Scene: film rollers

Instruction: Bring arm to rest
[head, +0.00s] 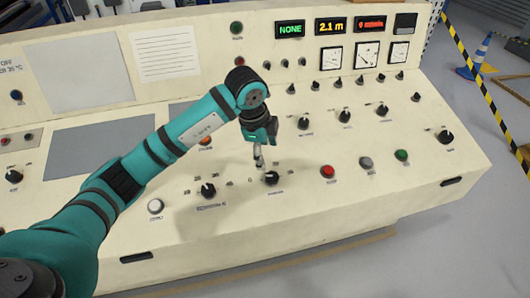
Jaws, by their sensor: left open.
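My left arm, teal and black, reaches in from the lower left across the cream control console (400,190). My left gripper (259,163) points down just above a black rotary knob (271,178) on the console's lower row. The gripper is open and looks empty. It is small in the picture, and I cannot tell whether its fingertips touch the knob. My right gripper does not show.
A red button (328,171), a grey button (366,163) and a green button (402,155) lie right of the gripper. Lit displays (331,26) and dials top the back panel.

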